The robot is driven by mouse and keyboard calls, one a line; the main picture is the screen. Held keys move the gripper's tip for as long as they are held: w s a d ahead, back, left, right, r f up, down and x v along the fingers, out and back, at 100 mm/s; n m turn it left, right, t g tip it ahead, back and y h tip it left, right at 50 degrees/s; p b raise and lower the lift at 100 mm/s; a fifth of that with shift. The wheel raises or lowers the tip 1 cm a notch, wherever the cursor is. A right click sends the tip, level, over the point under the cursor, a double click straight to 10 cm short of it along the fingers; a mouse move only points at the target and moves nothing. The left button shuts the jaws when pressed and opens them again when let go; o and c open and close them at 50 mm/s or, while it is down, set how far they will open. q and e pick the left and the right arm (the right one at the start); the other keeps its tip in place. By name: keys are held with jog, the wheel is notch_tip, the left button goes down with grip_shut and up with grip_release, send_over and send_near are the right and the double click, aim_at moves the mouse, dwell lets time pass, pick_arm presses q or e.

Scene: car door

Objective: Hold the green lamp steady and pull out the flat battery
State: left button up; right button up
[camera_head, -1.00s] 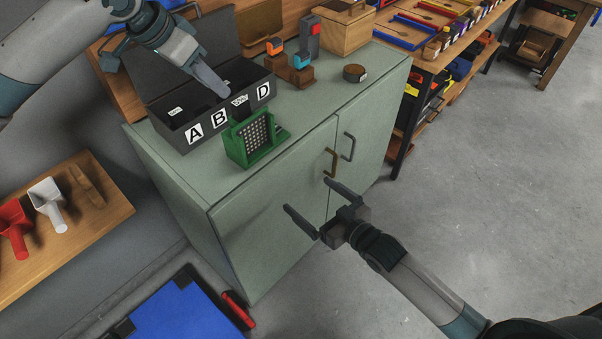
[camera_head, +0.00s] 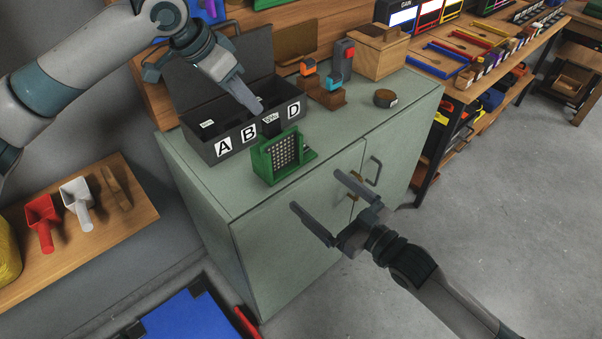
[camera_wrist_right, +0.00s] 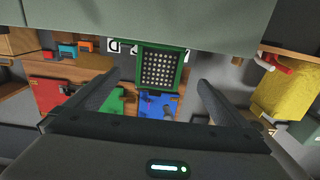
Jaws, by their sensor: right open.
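The green lamp (camera_head: 264,163), with a grid of small light dots on its face, stands upright on the cabinet top in front of the dark lettered box. My right gripper (camera_head: 318,191) is open and empty in front of the cabinet, below the lamp. In the right wrist view the lamp (camera_wrist_right: 162,68) appears between the fingertips.
The dark box (camera_head: 205,150) with letters A, B and D stands directly behind the lamp. A round dark object (camera_head: 385,98) and small orange and blue-topped items (camera_head: 325,95) sit to the right. The cabinet (camera_head: 290,240) has protruding door handles near my right gripper.

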aim_at(282, 161)
jog(key=x, duration=1.7)
jog(key=shift+c, duration=0.3)
